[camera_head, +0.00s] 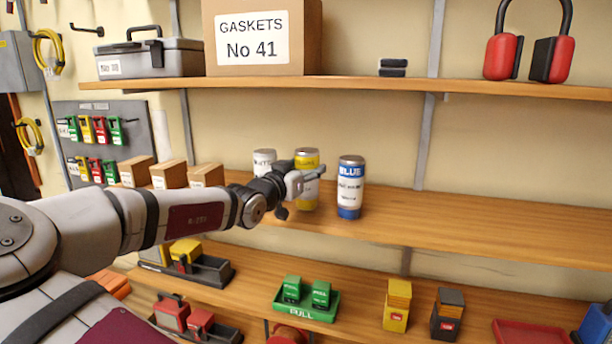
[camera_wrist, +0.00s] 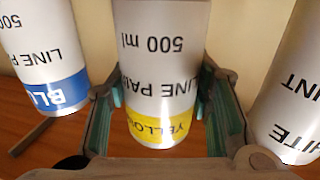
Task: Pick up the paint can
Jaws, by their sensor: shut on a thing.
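The yellow paint can (camera_head: 308,160) is on the middle shelf, with a white label and yellow bands. In the wrist view the yellow can (camera_wrist: 162,70) is between my two fingers, its label upside down. My gripper (camera_head: 307,183) is shut on this can, with a finger across its front in the head view. The blue can (camera_head: 350,188) stands to its right, apart from it. The white can (camera_head: 264,162) stands to its left, partly hidden by my arm. The wrist view also shows the blue can (camera_wrist: 42,45) at left and the white can (camera_wrist: 290,95) at right.
The middle shelf (camera_head: 460,222) is clear right of the blue can. Cardboard boxes (camera_head: 168,175) stand at its left. The upper shelf (camera_head: 350,86) runs above, with a large gaskets box (camera_head: 262,40). A green tray (camera_head: 306,305) is on the lower shelf.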

